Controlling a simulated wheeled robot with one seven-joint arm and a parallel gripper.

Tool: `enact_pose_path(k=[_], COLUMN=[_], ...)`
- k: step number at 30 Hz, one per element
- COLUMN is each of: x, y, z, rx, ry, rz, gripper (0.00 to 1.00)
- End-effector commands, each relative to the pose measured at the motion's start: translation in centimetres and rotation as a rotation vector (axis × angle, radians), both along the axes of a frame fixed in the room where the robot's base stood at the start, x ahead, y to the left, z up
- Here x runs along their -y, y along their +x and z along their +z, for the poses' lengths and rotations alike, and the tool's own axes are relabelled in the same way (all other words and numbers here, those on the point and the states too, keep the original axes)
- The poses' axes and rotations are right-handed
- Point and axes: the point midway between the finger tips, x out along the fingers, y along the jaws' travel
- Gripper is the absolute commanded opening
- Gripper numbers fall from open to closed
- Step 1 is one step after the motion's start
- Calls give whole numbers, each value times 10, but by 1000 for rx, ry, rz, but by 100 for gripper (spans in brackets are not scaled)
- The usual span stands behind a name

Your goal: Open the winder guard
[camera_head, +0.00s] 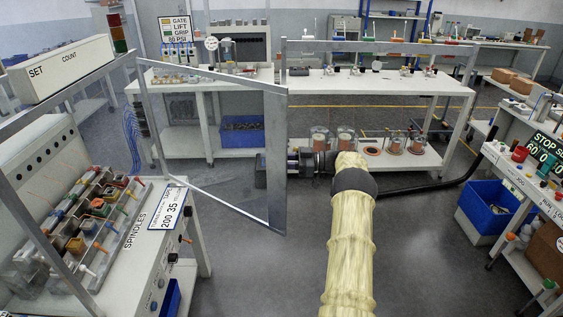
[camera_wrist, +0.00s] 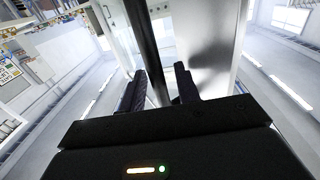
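The winder guard is a grey metal frame around a clear panel, left of centre in the head view. Its broad upright edge (camera_head: 275,160) is beside my gripper (camera_head: 297,161), and its other side meets the winder machine (camera_head: 75,215) at left. In the wrist view, my gripper (camera_wrist: 161,90) is open. A dark upright bar (camera_wrist: 146,45), which looks like the guard's handle, runs down between the two fingers. A bright metal plate (camera_wrist: 207,45) rises just right of it. I cannot tell whether the fingers touch the bar.
A long white bench (camera_head: 380,82) with jars on its lower shelf stands behind my arm. A grey frame (camera_head: 380,46) spans above it. A blue bin (camera_head: 488,205) and another bench (camera_head: 530,180) are at right. The grey floor (camera_head: 250,265) left of my arm is clear.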

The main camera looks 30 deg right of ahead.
Motion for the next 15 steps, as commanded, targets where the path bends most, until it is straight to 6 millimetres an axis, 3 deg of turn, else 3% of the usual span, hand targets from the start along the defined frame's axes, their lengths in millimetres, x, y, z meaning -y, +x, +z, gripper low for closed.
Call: enact_pose_path(k=[7,15], x=[13,56], y=[-7,-32], z=[-3,-4], rx=[0,2], ry=[-1,-2], rz=[-2,-3], gripper=[32,32])
